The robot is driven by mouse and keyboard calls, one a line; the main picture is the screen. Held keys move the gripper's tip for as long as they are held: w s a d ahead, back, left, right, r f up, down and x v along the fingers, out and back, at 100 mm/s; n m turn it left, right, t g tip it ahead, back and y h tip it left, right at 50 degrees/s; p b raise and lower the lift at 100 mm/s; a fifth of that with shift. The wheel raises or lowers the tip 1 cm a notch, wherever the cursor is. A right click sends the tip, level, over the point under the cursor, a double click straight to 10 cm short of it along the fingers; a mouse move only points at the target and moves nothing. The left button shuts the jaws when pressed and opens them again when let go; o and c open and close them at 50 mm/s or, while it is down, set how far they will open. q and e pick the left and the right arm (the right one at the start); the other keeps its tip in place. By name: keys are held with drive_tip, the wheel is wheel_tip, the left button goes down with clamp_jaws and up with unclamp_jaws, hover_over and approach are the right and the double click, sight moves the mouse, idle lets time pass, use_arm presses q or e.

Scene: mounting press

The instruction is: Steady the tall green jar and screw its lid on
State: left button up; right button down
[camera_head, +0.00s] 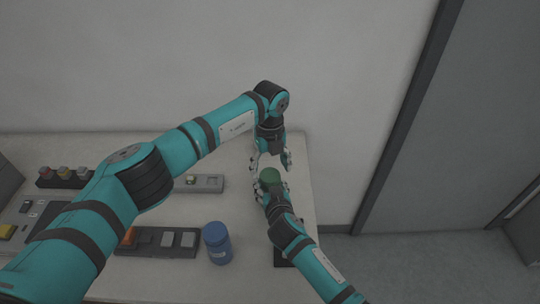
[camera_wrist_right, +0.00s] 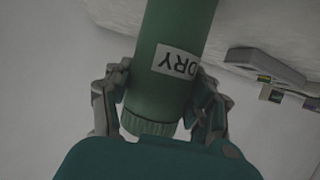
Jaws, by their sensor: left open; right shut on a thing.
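In the right wrist view the jar body (camera_wrist_right: 175,45) has a white label with upside-down letters. A ribbed green lid or collar (camera_wrist_right: 150,126) is at its lower end in that picture; I cannot tell how tightly it sits. My right gripper (camera_head: 274,195) is shut on the jar, with a finger on each side (camera_wrist_right: 160,98). My left gripper (camera_head: 270,159) is open just above the jar's top, fingers apart and pointing down.
A blue jar (camera_head: 217,243) stands left of my right arm. A switch panel (camera_head: 158,242), a grey panel (camera_head: 204,183) and a row of buttons (camera_head: 65,177) lie on the table (camera_head: 235,200) to the left. The table's right edge is close to the green jar.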

sight(270, 174)
use_arm(q)
drive_tip(key=shift+f, duration=1.5)
drive_tip(key=c, duration=1.2)
drive_tip(key=m, duration=0.5)
drive_tip(key=shift+m, duration=0.4)
drive_tip(key=m, duration=0.4)
drive_tip(key=shift+m, duration=0.3)
drive_tip(key=m, duration=0.9)
